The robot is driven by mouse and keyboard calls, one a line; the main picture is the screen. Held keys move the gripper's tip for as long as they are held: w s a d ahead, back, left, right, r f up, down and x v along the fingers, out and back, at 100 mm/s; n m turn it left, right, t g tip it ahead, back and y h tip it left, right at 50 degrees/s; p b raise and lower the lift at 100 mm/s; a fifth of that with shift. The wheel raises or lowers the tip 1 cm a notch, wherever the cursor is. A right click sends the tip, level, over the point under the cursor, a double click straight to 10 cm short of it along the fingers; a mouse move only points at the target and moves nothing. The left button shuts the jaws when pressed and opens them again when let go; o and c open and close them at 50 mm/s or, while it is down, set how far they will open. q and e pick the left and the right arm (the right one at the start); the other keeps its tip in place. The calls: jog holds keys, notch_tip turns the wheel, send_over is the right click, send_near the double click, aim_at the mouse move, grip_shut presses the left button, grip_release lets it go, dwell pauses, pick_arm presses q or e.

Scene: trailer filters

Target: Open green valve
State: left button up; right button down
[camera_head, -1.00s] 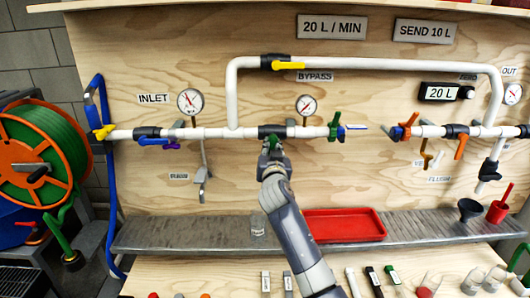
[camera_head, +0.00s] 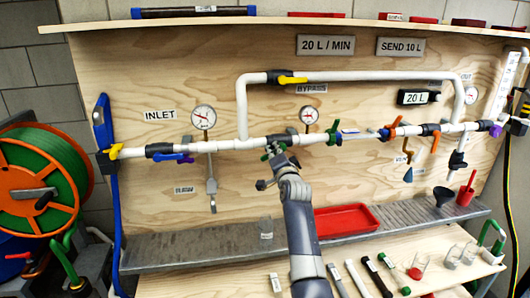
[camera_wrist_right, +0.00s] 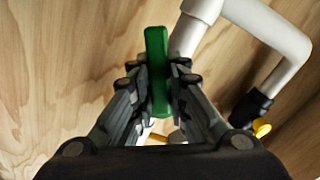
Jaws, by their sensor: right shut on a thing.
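The green valve handle (camera_head: 270,152) sits on the white pipe, at a dark valve body below and left of the second gauge. My right gripper (camera_head: 273,158) is at this handle, its arm rising from below. In the right wrist view the green handle (camera_wrist_right: 157,72) stands upright between the two fingers (camera_wrist_right: 157,85), which are closed on it from both sides. Part of the handle is hidden by the gripper in the head view. A second green valve handle (camera_head: 333,132) is farther right on the same pipe. My left gripper is not in view.
The bypass pipe (camera_head: 350,76) with a yellow handle (camera_head: 292,80) runs above. Orange (camera_head: 393,128) and purple handles are along the main pipe. A red tray (camera_head: 346,220) and a clear glass (camera_head: 266,228) stand on the grey shelf below. A hose reel (camera_head: 70,165) is at the left.

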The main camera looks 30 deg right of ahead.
jog(key=shift+a+r+m+p, duration=0.15)
jog(key=shift+r+m+p, duration=0.15)
jog(key=shift+m, duration=0.2)
jog(key=shift+m+p, duration=0.3)
jog(key=shift+m, duration=0.1)
jog(key=shift+r+m+p, duration=0.2)
jog(key=shift+m+p, duration=0.3)
jog(key=shift+m, duration=0.3)
jog(key=shift+r+m+p, duration=0.1)
jog(key=shift+m+p, duration=0.3)
jog(key=shift+m, duration=0.2)
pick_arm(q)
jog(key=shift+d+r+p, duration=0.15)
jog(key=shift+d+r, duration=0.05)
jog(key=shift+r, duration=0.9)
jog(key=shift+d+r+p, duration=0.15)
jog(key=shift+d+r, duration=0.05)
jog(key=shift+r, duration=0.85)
pick_arm(e)
jog(key=shift+m, duration=0.6)
jog(key=c, duration=1.5)
grip_release()
jog(key=shift+c, duration=0.2)
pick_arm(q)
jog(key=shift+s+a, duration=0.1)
pick_arm(e)
jog(key=v, duration=0.7)
jog(key=shift+s, duration=0.25)
